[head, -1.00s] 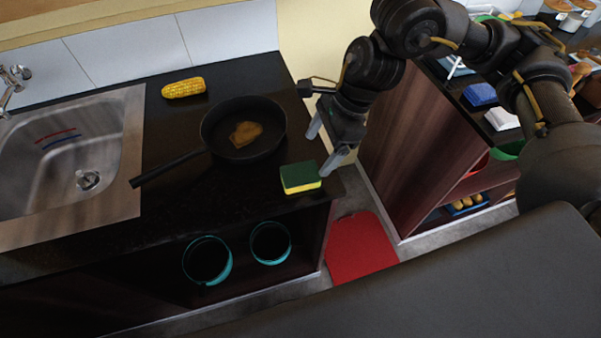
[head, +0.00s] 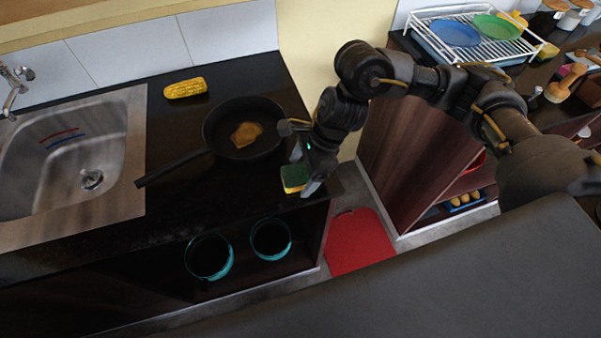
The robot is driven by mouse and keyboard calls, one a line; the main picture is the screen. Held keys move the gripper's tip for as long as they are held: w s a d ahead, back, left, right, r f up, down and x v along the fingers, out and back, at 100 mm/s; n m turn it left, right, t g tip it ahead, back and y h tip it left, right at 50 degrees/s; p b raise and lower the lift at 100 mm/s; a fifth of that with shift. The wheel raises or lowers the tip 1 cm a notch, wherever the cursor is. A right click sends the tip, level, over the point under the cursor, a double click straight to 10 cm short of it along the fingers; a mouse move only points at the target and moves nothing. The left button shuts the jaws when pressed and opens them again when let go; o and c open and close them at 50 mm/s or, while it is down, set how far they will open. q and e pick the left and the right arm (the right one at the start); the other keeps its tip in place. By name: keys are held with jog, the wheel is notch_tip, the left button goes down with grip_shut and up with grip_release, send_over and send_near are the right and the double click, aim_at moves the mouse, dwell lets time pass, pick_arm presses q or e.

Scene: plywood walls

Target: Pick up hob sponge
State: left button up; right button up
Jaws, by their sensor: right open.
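The hob sponge (head: 293,178), green on top and yellow below, lies on the black counter near its front right corner, just in front of the frying pan. My right gripper (head: 304,171) is open and right at the sponge. One finger is at the sponge's right side and hides part of it; the other finger is behind it, near the pan. I cannot tell whether either finger touches the sponge. My left gripper is not in view.
A black frying pan (head: 226,144) with a brown piece of food stands close behind the sponge. A steel sink (head: 127,185) is at the left. A dish rack (head: 459,66) stands on the other counter at the right.

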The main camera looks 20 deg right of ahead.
aim_at(295, 175)
jog(key=c, duration=1)
jog(key=shift+c, duration=0.2)
jog(key=shift+r, duration=0.1)
jog(key=shift+w+r, duration=0.1)
jog(key=shift+r, duration=0.35)
jog(key=r, duration=0.2)
jog(key=shift+s+r, duration=0.2)
jog(key=shift+r, duration=0.1)
jog(key=s+a+r+p, duration=0.4)
jog(key=s+r+p, duration=0.5)
jog(key=s+p, duration=0.4)
jog(key=shift+r+p, duration=0.2)
jog(key=shift+p, duration=0.95)
